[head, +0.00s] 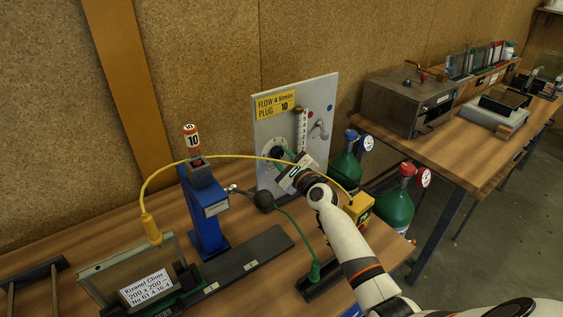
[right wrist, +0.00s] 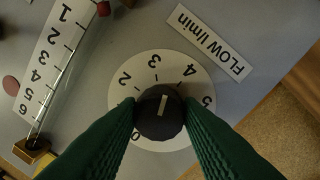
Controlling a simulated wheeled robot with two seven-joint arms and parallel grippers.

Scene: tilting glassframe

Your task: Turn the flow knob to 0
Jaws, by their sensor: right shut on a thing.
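The flow knob (right wrist: 158,113) is a black round knob on a white dial (right wrist: 178,61) in the right wrist view. Its white mark points up and slightly right, between 3 and 4. The 0 sits at the lower left of the dial, close to the left finger. My right gripper (right wrist: 160,116) is shut on the knob, one green finger on each side. In the head view my right gripper (head: 283,166) reaches the grey panel (head: 325,100) and hides most of the dial. My left gripper is not in view.
A yellow sign (head: 275,104) on the panel reads flow 4 l/min, plug 10. A scaled flow tube (right wrist: 68,70) stands beside the dial. A blue stand (head: 207,225), yellow cable and green hose share the table. Green gas bottles (head: 395,209) stand right of the panel.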

